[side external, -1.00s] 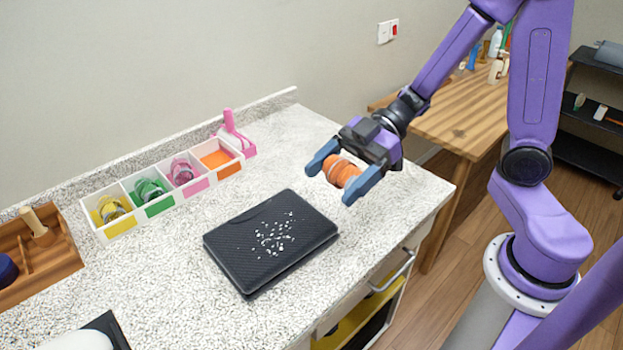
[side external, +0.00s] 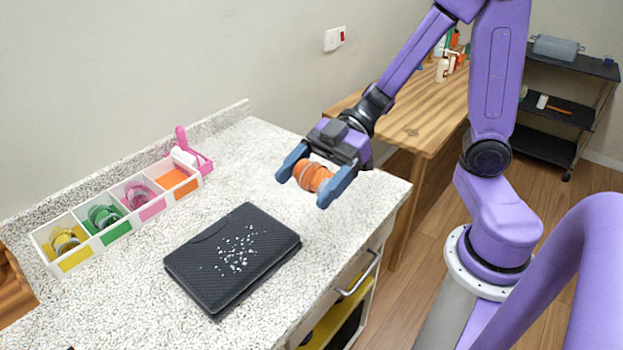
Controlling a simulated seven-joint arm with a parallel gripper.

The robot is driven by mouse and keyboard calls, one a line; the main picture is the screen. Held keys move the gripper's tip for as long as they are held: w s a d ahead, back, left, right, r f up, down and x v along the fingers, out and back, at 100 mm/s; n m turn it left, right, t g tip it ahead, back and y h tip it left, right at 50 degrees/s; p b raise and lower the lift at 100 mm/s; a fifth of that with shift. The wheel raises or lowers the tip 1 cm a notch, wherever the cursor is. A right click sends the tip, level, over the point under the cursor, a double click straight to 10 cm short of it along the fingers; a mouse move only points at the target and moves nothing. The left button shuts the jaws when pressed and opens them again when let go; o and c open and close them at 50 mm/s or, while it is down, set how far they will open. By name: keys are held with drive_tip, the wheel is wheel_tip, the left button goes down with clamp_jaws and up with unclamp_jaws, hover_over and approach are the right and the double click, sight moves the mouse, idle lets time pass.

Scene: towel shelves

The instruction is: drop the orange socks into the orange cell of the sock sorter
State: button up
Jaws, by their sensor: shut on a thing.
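The orange socks (side external: 313,177) are a rolled bundle with a pale band, held between the blue fingers of my gripper (side external: 315,180). My gripper is shut on them, in the air above the right part of the speckled counter. The sock sorter (side external: 110,232) is a white row of cells along the wall at the left. Its orange cell (side external: 173,180) is at the right end and looks empty. The other cells hold yellow socks (side external: 64,242), green socks (side external: 102,216) and pink socks (side external: 135,196). My gripper is to the right of the sorter, well apart from it.
A dark folded item with white specks (side external: 235,255) lies on the counter between my gripper and the sorter's front. A pink upright object (side external: 183,140) stands just behind the orange cell. A wooden tray (side external: 14,290) is at the left edge.

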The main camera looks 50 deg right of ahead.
drive_tip(key=w+a+f+m+t+h, duration=0.2)
drive_tip(key=w+m+t, duration=0.3)
drive_tip(key=w, duration=1.6)
drive_tip(key=w+a+f+m+t+h, duration=0.1)
drive_tip(key=w+f+m+t+h, duration=0.2)
drive_tip(key=w, duration=1.9)
drive_tip(key=shift+s+a+f+m+t+y, duration=0.15)
drive_tip(key=shift+f+m+t, duration=0.15)
drive_tip(key=shift+f, duration=0.65)
drive_tip(key=shift+w+f+m+t+y, duration=0.1)
drive_tip(key=shift+f+m+t+y, duration=0.15)
drive_tip(key=shift+f, duration=0.7)
drive_tip(key=o, duration=0.9)
drive_tip(key=shift+c, duration=0.2)
drive_tip(key=shift+s, duration=0.1)
drive_tip(key=v, duration=1.7)
drive_tip(key=shift+s+r, duration=0.15)
drive_tip(key=shift+s, duration=0.05)
